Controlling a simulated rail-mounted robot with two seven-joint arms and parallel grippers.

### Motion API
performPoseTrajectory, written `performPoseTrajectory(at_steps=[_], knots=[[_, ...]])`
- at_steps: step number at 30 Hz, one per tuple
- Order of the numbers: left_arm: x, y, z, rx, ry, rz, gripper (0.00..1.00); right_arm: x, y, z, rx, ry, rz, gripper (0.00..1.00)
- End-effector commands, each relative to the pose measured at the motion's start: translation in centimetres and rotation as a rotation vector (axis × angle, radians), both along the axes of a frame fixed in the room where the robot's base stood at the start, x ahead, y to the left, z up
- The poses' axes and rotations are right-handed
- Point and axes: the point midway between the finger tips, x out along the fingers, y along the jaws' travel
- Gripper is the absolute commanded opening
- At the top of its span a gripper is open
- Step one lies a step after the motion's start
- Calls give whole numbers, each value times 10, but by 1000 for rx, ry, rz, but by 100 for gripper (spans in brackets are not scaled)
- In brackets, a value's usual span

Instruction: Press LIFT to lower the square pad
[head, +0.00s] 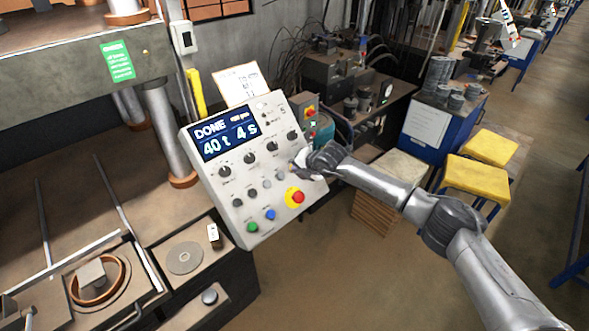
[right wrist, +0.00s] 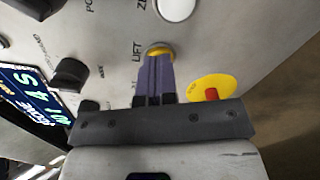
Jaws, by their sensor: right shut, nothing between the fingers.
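The grey control panel (head: 222,187) stands tilted in the middle of the head view; its display reads DONE, 40 t, 4 s. In the right wrist view, the yellow button (right wrist: 159,50) beside the word LIFT is at my fingertips. My right gripper (head: 296,166) is shut and empty; its purple fingers (right wrist: 156,75) overlap the button's near edge, and I cannot tell whether it is pressed in. A squarish grey block (head: 92,273) sits inside a copper-coloured ring at lower left; I cannot tell if it is the square pad. I do not make out my left gripper.
A red stop button on a yellow disc (right wrist: 222,86) is close beside my right fingers. Green (head: 252,227) and blue (head: 270,214) buttons are lower on the panel. A flap disc (head: 185,257) lies on the bench. Yellow-topped stools (head: 476,173) stand right of my arm.

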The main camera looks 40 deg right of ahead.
Motion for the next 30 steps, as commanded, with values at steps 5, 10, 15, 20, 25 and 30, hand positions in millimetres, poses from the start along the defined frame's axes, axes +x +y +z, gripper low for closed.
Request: performPoseTrajectory(at_steps=[5, 10, 15, 20, 25, 30], knots=[[0, 0, -4, 1, 0, -1, 52, 3, 1, -3, 1, 0, 1, 0], [0, 0, -4, 0, 0, 0, 52, 3, 1, -2, 0, -1, 0, 0], [0, -1, -5, -4, 0, 3, 52, 4, 1, -3, 1, 0, -1, 0], [0, -3, -5, -11, 0, 7, 52, 4, 0, -4, 1, 0, -1, 0], [0, -4, -5, -12, 0, 9, 52, 5, 0, -4, 0, 1, -1, 0], [0, -3, -5, -11, 0, 8, 52, 4, 0, -4, 0, 1, -1, 0]])
